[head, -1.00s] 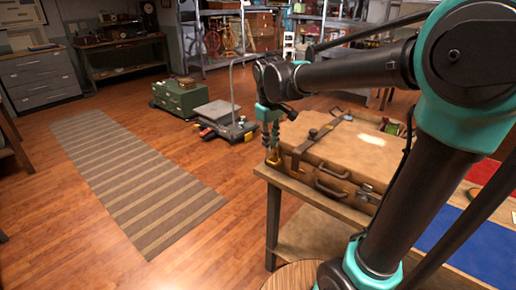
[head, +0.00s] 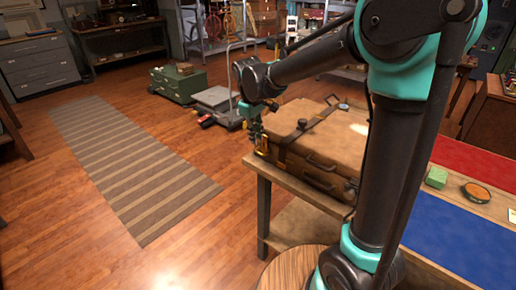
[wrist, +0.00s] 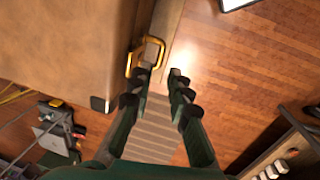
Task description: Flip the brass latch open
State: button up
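The tan leather suitcase (head: 340,131) lies flat and closed on a wooden table (head: 263,178). It also fills the upper left of the wrist view (wrist: 60,40). A brass latch (wrist: 153,42), a looped metal piece, shows at the suitcase's edge in the wrist view. In the head view a small brass spot (head: 262,150) shows at the suitcase's left corner, just below my gripper (head: 256,133). In the wrist view my gripper (wrist: 165,76) has its fingertips apart with nothing between them. The left fingertip is close to the latch; I cannot tell if it touches.
A green block (head: 436,177) and a round dish (head: 476,193) sit on the table's right part, near a blue mat (head: 470,240). A platform cart (head: 215,98) and a green chest (head: 178,89) stand on the floor behind. Floor around the striped rug (head: 130,165) is clear.

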aim_at(258, 153)
jog(key=f, duration=0.6)
jog(key=shift+w+d, duration=0.3)
jog(key=shift+w, duration=0.1)
grip_shut()
